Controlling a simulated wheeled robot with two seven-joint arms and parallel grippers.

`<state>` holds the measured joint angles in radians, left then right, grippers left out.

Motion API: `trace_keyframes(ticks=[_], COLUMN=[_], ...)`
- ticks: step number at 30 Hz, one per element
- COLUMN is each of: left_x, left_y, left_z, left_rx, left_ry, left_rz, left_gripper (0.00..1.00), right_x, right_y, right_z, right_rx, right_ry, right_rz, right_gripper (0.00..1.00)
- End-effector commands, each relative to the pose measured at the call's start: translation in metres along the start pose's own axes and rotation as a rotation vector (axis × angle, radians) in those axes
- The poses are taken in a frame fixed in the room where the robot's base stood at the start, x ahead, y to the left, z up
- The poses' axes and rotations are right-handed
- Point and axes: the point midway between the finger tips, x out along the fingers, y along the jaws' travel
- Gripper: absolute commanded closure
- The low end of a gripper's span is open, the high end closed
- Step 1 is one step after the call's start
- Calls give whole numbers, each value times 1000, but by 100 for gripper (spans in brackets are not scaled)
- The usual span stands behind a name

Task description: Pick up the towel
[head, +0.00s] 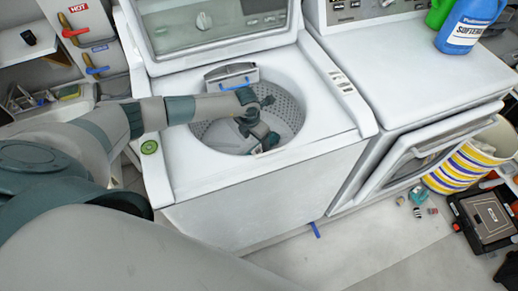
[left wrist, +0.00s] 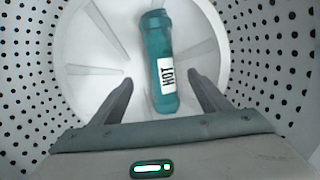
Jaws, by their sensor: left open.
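I see nothing that I can clearly tell is a towel. My left gripper (head: 258,142) reaches down into the open drum of the white top-loading washer (head: 265,190). In the left wrist view its two fingers (left wrist: 163,92) are apart. My right gripper is not in view.
The raised washer lid (head: 215,40) stands behind the drum. A dryer (head: 410,70) with its front door open is to the right, with a blue softener bottle (head: 465,25) on top. A striped basket (head: 465,165) and a toolbox (head: 485,215) are at the far right.

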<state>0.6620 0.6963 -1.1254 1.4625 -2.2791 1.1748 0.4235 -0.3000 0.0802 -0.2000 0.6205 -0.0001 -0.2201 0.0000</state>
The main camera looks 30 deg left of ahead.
Motion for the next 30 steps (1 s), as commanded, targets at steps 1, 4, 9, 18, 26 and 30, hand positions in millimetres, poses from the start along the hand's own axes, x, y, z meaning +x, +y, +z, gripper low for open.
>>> trace_keyframes(ticks=[1,4,9,18,26,30], left_x=[0,2,11,41,52,52], left_y=[0,0,-1,-2,-1,-1], left_z=[0,1,3,6,6,6], left_rx=[0,-1,0,-1,-1,0], left_ry=[0,0,2,2,0,0], left_rz=[0,0,0,0,0,0], left_gripper=[30,30,30,30,30,30], right_x=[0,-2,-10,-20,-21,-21], right_y=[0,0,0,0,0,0], right_z=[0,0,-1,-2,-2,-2], right_rx=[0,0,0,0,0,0], right_ry=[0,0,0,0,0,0], right_rz=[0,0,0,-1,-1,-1], right_gripper=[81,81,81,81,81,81])
